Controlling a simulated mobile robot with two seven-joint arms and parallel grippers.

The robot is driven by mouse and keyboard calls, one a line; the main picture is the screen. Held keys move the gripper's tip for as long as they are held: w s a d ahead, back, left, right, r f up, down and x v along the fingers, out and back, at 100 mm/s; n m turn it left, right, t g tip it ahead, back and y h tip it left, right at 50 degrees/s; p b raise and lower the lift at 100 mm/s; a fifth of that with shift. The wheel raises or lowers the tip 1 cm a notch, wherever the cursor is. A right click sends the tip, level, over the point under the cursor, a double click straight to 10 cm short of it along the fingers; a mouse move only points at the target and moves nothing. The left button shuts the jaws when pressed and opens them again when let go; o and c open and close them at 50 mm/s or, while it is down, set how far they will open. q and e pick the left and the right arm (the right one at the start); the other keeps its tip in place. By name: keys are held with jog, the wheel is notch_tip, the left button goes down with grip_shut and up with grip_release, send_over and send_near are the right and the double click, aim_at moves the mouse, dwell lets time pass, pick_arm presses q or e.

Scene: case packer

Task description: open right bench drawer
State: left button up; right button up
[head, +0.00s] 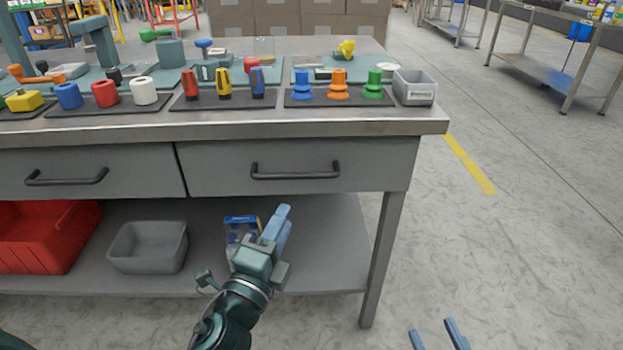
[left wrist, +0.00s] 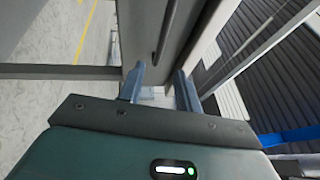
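The right bench drawer (head: 215,170) is a grey front under the worktop, flush with the bench and shut. Its black bar handle (head: 295,174) runs level across the middle. My left gripper (head: 281,222) shows just below the handle in the head view, pointing up towards it, empty. In the left wrist view its two blue fingers (left wrist: 160,88) are apart, and a dark bar (left wrist: 165,28), which looks like the handle, lies beyond them, not between them. My right gripper (head: 438,334) is at the bottom edge, its fingers apart and nothing between them.
The left drawer (head: 120,165) is shut beside it. The worktop (head: 340,128) holds spools, screwdrivers, coloured knobs and a grey bin (head: 414,88). The lower shelf (head: 330,245) holds a red crate (head: 40,240), a grey tub (head: 148,250) and a blue box (head: 240,226).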

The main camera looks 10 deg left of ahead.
aim_at(306, 178)
pick_arm(q)
jog(key=x, duration=1.2)
jog(key=shift+w+r, duration=0.15)
jog(key=shift+c, duration=0.4)
grip_shut()
